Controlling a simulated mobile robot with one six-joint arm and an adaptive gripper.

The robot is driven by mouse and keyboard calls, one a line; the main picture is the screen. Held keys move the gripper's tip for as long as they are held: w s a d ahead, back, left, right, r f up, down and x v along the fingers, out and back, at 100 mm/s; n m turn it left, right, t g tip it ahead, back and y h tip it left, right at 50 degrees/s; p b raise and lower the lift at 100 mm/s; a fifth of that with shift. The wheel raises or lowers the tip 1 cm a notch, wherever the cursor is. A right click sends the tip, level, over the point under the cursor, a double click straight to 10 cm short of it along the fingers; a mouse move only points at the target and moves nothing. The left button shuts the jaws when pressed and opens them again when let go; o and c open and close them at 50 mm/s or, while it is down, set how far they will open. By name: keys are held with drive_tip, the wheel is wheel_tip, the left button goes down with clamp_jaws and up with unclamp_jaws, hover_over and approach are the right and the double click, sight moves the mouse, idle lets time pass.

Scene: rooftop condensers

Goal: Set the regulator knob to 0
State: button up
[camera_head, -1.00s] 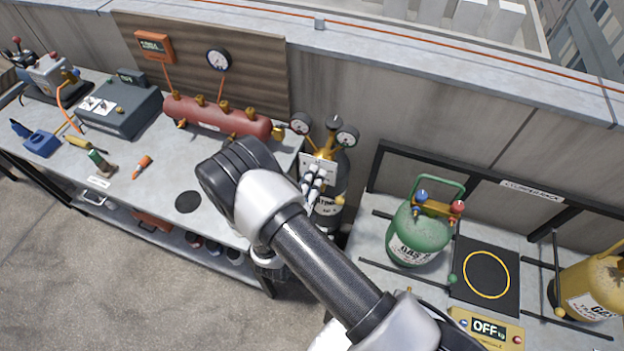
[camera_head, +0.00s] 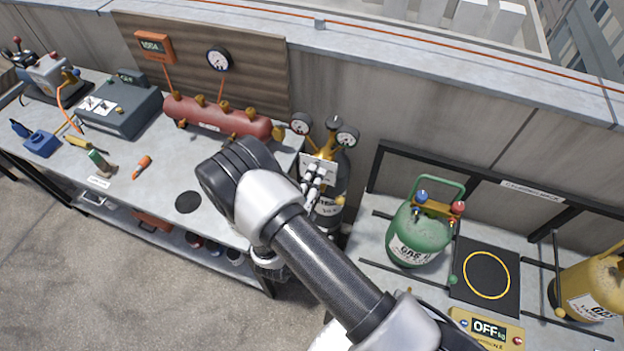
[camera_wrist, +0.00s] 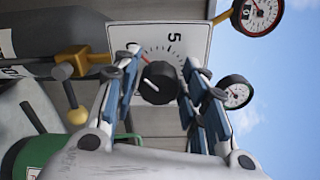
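The black regulator knob (camera_wrist: 158,84) sits on a white dial plate (camera_wrist: 150,38) with tick marks and a "5". In the head view my gripper (camera_head: 314,178) reaches the white plate (camera_head: 320,163) on the regulator, above a grey cylinder (camera_head: 333,190). The knob is hidden there.
Two gauges (camera_head: 301,123) and (camera_head: 347,136) flank the regulator. A workbench (camera_head: 150,195) with a red manifold (camera_head: 215,117) lies left. A green cylinder (camera_head: 420,235) and a scale reading OFF (camera_head: 487,328) are right. A wooden panel (camera_head: 255,75) stands behind the bench.

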drive_tip(key=shift+o, duration=1)
drive_tip(key=v, duration=1.2)
